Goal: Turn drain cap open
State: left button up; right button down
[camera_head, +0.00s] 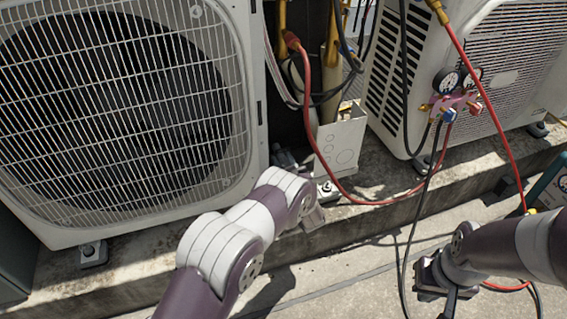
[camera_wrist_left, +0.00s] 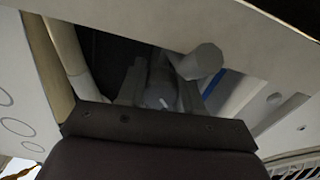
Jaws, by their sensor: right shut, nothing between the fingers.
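My left arm reaches in to the gap between the two condensers in the head view, low beside the white service box (camera_head: 342,140). Its gripper is mostly hidden there behind my own wrist. In the left wrist view my left gripper (camera_wrist_left: 160,88) points into a dark recess under pale panels. A grey rounded part (camera_wrist_left: 158,96) shows in line with its fingers; I cannot tell if they touch it. A grey cylindrical stub (camera_wrist_left: 203,60) is just to the right. I cannot make out for sure which part is the drain cap. My right gripper (camera_head: 437,283) is shut and empty over the ground at lower right.
The left condenser (camera_head: 245,60) and right condenser (camera_head: 395,75) stand on a concrete ledge (camera_head: 140,262). A red hose (camera_head: 345,195) loops low across the gap. A gauge manifold (camera_head: 457,103) with hanging hoses is at the right, near my right arm. Open floor lies in front.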

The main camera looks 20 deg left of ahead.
dwell(0.3)
pick_arm(q)
jog(key=m+p, duration=0.2)
jog(key=m, duration=0.1)
jog(key=shift+r, duration=0.1)
jog(key=m+p, duration=0.1)
jog(key=m, duration=0.3)
jog(key=shift+m+p, duration=0.35)
jog(key=shift+m, duration=0.05)
jog(key=m+p, duration=0.1)
jog(key=m, duration=0.3)
jog(key=shift+s+a+m, duration=0.1)
jog(key=shift+m, duration=0.2)
jog(key=m, duration=0.5)
jog(key=shift+p, duration=0.4)
jog(key=shift+m, duration=0.4)
jog(key=o, duration=1)
